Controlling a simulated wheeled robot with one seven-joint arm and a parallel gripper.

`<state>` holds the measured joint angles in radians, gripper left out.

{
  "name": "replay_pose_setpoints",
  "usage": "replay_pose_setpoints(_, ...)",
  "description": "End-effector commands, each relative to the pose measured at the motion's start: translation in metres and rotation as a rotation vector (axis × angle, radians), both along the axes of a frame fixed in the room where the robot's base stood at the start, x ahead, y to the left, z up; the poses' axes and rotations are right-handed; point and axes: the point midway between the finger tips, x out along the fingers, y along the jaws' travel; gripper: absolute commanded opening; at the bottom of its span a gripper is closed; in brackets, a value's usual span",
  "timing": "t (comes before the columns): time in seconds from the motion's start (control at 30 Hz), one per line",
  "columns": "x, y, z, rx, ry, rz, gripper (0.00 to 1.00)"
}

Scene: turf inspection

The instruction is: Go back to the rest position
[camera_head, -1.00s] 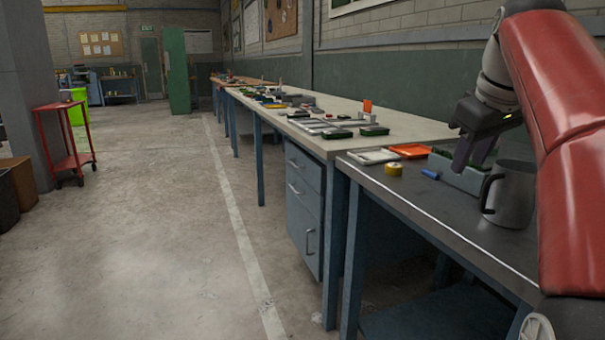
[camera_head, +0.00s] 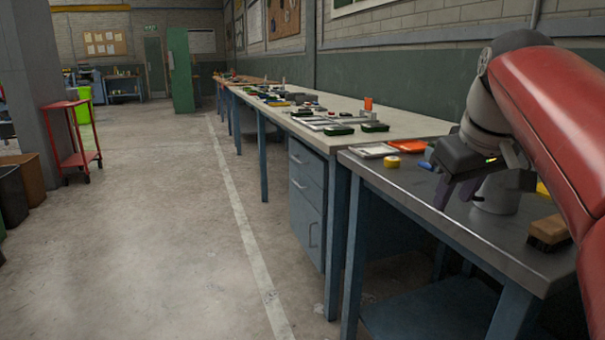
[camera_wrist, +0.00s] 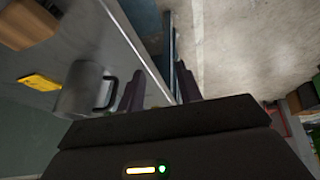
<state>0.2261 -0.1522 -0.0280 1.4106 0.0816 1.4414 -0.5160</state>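My gripper (camera_head: 455,190) hangs from the red and grey arm at the right of the head view, near the front edge of the dark-topped bench (camera_head: 400,188). In the wrist view its two dark fingers stand apart with nothing between them (camera_wrist: 160,88). A grey metal mug (camera_head: 497,196) stands upright on the bench behind my gripper, which partly hides it. The mug also shows in the wrist view (camera_wrist: 78,92), beside the fingers and apart from them.
A wooden brush (camera_head: 548,231) lies on the bench near the arm. A yellow item (camera_wrist: 39,80) lies by the mug. A yellow tape roll (camera_head: 393,162) and an orange tray (camera_head: 407,147) lie farther back. A red trolley (camera_head: 72,140) stands left; the floor between is clear.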

Motion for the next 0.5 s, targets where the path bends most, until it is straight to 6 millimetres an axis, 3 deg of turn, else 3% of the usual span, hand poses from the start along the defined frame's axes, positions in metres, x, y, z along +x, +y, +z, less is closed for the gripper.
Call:
replay_pose_setpoints(0.17,-0.035,0.027,-0.043,0.034,-0.01,-0.054,0.35)
replay_pose_setpoints(0.5,-0.127,0.073,-0.181,0.118,-0.039,-0.188,0.35)
